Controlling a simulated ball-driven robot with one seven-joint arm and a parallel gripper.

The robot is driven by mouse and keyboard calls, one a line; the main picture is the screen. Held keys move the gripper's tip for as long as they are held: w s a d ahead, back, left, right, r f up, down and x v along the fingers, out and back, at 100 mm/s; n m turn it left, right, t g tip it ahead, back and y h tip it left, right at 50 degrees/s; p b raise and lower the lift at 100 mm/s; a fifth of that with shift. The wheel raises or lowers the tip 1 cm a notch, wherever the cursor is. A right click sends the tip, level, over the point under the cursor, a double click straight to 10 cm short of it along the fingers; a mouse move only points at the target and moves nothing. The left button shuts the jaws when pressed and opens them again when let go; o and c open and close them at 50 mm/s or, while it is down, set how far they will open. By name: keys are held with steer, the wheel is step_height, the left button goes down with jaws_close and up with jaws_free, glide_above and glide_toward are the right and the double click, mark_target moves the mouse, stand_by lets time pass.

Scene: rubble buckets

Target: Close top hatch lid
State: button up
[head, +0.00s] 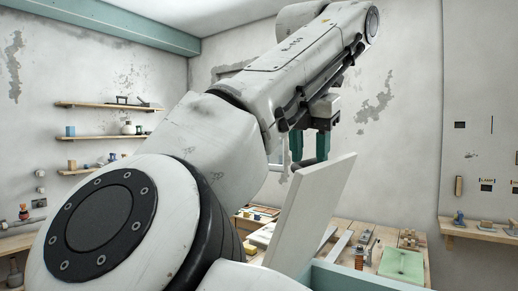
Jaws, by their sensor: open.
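The hatch lid appears to be the pale flat panel (311,217), which stands raised and leans to the right. Its lower edge is hidden behind my arm. A teal box edge (345,276) shows beside and below it.
A wooden workbench (338,262) behind the lid holds several small items and a green mat (402,263). Shelves (110,105) with small objects line the left wall. Another shelf (480,231) is at the right. My arm covers much of the left and middle.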

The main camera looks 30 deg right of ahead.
jaws_close()
stand_by(0.3)
stand_by(0.4)
